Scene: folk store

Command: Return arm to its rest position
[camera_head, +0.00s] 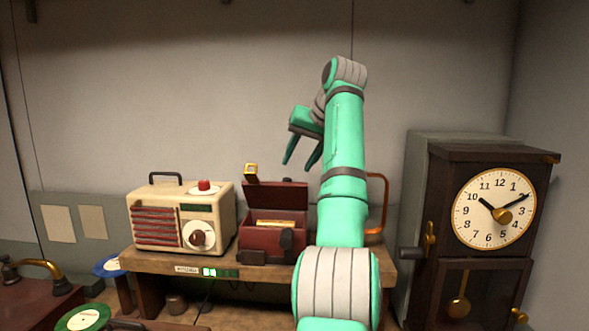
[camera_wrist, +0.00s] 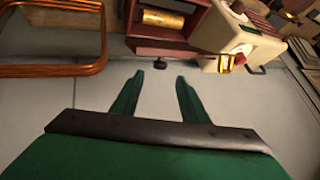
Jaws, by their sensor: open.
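My green arm rises in front of the table in the head view, bent at the top. My gripper (camera_head: 303,152) hangs from it, fingers pointing down and apart, above the dark red box. In the wrist view my gripper (camera_wrist: 156,80) also shows two separate green fingers with nothing between them. The dark red box (camera_head: 270,238) stands on the wooden table with its lid up, and a brass-coloured cylinder (camera_wrist: 163,19) shows inside it in the wrist view. The fingers appear apart from the box.
A cream radio (camera_head: 165,221) stands left of the box on the wooden table (camera_head: 160,264). A copper-coloured loop handle (camera_head: 385,200) is partly hidden behind my arm. A tall dark clock (camera_head: 440,235) stands at right. Green (camera_head: 84,318) and blue (camera_head: 108,266) discs lie at left. The wall above is clear.

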